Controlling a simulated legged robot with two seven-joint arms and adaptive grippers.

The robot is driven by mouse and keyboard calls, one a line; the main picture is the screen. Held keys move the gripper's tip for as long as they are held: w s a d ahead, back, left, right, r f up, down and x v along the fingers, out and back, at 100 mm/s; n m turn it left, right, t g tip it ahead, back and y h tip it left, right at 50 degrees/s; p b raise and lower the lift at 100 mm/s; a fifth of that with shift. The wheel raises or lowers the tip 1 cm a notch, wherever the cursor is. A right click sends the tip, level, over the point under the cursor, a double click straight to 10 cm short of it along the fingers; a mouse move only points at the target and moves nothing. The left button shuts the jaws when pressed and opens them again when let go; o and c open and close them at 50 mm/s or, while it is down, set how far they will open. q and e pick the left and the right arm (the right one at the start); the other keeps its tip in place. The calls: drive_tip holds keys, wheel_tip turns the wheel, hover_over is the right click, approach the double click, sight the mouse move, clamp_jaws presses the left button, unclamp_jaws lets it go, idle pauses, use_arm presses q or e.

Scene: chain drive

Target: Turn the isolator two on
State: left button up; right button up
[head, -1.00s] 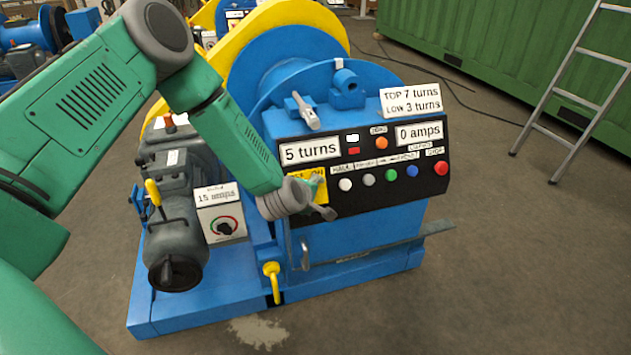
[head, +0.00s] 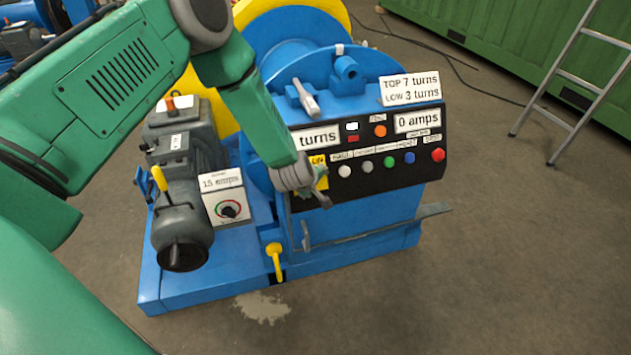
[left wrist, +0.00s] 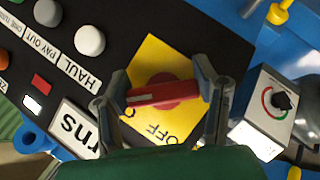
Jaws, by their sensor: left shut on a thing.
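The isolator's red handle (left wrist: 163,95) sits on a square yellow plate (left wrist: 155,60) with "OFF" printed on it, in the left wrist view. The handle lies nearly level across the picture. My left gripper (left wrist: 165,92) is shut on the handle, one finger at each end. In the head view the left gripper (head: 308,183) is at the left end of the black control panel (head: 385,172), hiding most of the yellow plate (head: 318,160). The lettering beside the handle is partly hidden by a finger. My right gripper is not in view.
The panel belongs to a blue winch (head: 350,225) with several coloured buttons right of the gripper. A grey motor (head: 183,180) and a "15 amps" dial box (head: 228,208) stand left. A yellow lever (head: 275,260) is below. A ladder (head: 580,80) leans at right; the front floor is clear.

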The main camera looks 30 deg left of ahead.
use_arm(q)
drive_tip(key=shift+s+f, duration=0.15)
drive_tip(key=shift+f, duration=0.05)
drive_tip(key=o, duration=1.2)
drive_tip(key=shift+r, duration=0.1)
drive_tip(key=v, duration=1.1)
drive_tip(key=shift+s+r, duration=0.15)
drive_tip(key=shift+r, duration=0.1)
drive_tip(key=s+d+f+m+g, duration=0.2)
drive_tip(key=s+f+m, duration=0.2)
drive_tip(key=s, duration=0.6)
drive_tip(key=s+d+f+m+g+h, duration=0.1)
drive_tip(key=s+f+m, duration=0.4)
drive_tip(key=s, duration=0.6)
drive_tip(key=s+d+f+m+g+h, duration=0.1)
drive_tip(key=s+d+f+m+g, duration=0.2)
drive_tip(key=s+m, duration=0.4)
drive_tip(key=shift+s+d+f+m+g, duration=0.1)
drive_tip(key=shift+s+f+g, duration=0.2)
drive_tip(key=shift+s, duration=0.35)
drive_tip(key=shift+s+d+f+m+g, duration=0.1)
drive_tip(key=shift+s+f+g, duration=0.2)
drive_tip(key=shift+s, duration=0.3)
drive_tip(key=shift+s+d+f+m+g, duration=0.1)
drive_tip(key=shift+s+f+g, duration=0.2)
drive_tip(key=shift+s, duration=0.35)
